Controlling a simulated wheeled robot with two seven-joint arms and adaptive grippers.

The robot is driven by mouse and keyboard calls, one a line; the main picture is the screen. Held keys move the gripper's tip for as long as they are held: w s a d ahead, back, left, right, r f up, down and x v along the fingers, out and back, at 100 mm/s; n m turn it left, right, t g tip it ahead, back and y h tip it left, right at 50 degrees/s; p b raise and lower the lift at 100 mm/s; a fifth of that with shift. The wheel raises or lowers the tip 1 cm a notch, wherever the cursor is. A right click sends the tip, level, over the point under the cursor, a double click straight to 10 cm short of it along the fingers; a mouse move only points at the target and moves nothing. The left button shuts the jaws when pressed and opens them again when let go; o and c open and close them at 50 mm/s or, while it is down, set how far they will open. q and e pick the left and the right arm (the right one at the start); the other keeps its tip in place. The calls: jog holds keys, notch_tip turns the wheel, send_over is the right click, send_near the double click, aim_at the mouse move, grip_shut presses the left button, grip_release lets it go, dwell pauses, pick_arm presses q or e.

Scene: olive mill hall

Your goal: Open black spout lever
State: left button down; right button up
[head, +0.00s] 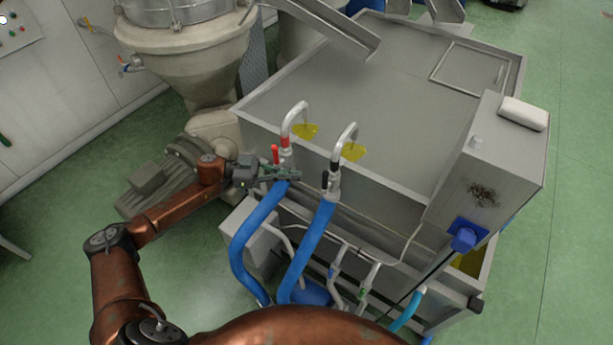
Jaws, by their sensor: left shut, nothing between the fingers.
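The black spout lever (324,180) stands upright beside the valve at the foot of the right curved metal spout (346,133). The red spout lever (275,154) stands upright at the left spout (293,119). My left gripper (297,176) comes in from the left, just below the red lever and over the top of the left blue hose. Its fingers are shut with nothing between them. Their tips point right, toward the black lever, with a small gap between. My right gripper is out of view.
Two thick blue hoses (312,243) run down from the spouts. A steel tank (400,70) with yellow patches under the spout ends lies behind. A grey box (487,165) with a blue plug stands at right. Thin pipes with small valves are below.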

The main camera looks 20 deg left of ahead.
pick_arm(q)
jog(key=v, duration=0.4)
jog(key=shift+f, duration=0.15)
